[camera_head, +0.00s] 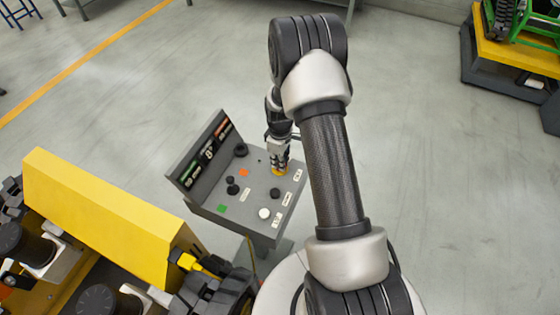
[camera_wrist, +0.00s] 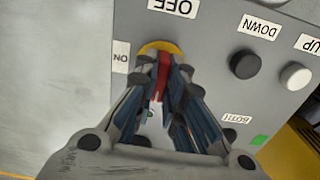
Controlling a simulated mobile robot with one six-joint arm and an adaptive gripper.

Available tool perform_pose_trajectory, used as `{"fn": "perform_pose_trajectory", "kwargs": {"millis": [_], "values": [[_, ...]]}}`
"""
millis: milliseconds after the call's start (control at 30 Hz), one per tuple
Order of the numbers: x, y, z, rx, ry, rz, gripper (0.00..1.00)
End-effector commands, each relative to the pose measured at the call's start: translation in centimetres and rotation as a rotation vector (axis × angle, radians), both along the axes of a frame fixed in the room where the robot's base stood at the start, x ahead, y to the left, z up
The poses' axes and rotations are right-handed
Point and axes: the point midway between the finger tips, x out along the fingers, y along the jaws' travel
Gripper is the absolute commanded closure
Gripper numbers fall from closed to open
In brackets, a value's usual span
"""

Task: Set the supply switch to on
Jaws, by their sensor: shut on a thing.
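The supply switch has a round yellow base (camera_wrist: 160,47) and a red handle (camera_wrist: 163,75) on the grey control panel (camera_head: 245,200). My gripper (camera_wrist: 160,88) is shut on the red handle, with a finger on each side of it. An OFF label (camera_wrist: 174,7) is above the base in the wrist view, and an ON label (camera_wrist: 120,60) is at its left. The fingers cover much of the handle, so I cannot tell which label it points at. In the head view my gripper (camera_head: 279,162) stands over the yellow base (camera_head: 278,172) at the panel's far right part.
A black button (camera_wrist: 245,64) by DOWN and a white button (camera_wrist: 295,76) by UP sit close right of the switch in the wrist view. A joystick (camera_head: 232,187) stands on the panel. A yellow machine (camera_head: 100,215) is at the left. Open floor lies beyond.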

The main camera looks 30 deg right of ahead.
Motion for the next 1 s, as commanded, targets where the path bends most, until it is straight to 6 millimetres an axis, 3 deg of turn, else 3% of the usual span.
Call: {"fn": "perform_pose_trajectory", "kwargs": {"millis": [267, 1000], "values": [[0.02, -0.01, -0.08, 0.000, 0.000, -0.154, 1.00], [-0.01, 0.00, -0.09, 0.000, 0.001, -0.848, 1.00]]}}
